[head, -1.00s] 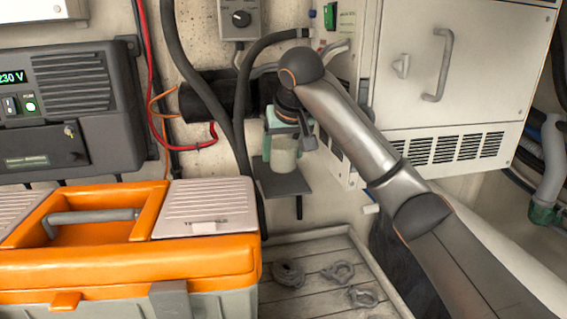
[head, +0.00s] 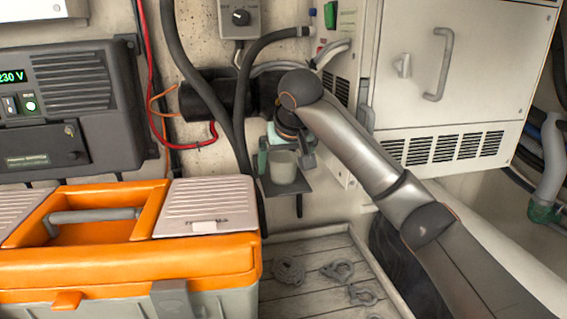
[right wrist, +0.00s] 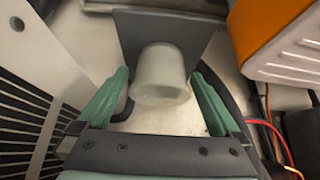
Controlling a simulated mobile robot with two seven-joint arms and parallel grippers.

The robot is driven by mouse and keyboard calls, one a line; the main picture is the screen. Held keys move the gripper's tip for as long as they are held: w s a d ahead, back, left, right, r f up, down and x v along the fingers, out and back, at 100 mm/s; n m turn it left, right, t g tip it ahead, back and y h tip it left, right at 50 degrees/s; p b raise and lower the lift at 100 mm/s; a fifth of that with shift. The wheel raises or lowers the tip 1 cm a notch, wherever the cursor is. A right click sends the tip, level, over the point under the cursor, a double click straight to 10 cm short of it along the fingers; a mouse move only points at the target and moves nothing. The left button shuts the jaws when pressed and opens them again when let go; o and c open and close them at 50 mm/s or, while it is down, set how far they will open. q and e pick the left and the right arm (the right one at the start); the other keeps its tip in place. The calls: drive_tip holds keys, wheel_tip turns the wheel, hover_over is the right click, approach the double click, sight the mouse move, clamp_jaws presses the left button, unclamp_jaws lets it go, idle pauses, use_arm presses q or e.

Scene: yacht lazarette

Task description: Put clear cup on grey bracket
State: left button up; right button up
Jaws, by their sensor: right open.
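The clear cup (head: 283,167), pale and frosted, stands upright on the grey bracket (head: 296,186), a flat dark plate at the wall. My right gripper (head: 284,158) is open around the cup. In the right wrist view, the cup (right wrist: 160,78) sits between the two green fingers, with a gap on each side, and the bracket (right wrist: 190,38) shows behind it. The contact between cup and bracket is partly hidden. My left gripper is out of view.
An orange toolbox (head: 130,268) stands at the lower left, close to the bracket. A white cabinet (head: 455,65) is at the right. Dark hoses (head: 205,75) run down beside the bracket. Several grey shackle-like pieces lie in a slatted tray (head: 312,262) below.

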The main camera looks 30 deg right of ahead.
drive_tip(key=v, duration=1.2)
drive_tip(key=shift+d+r, duration=0.1)
drive_tip(key=shift+r, duration=0.05)
drive_tip(key=shift+c, duration=0.2)
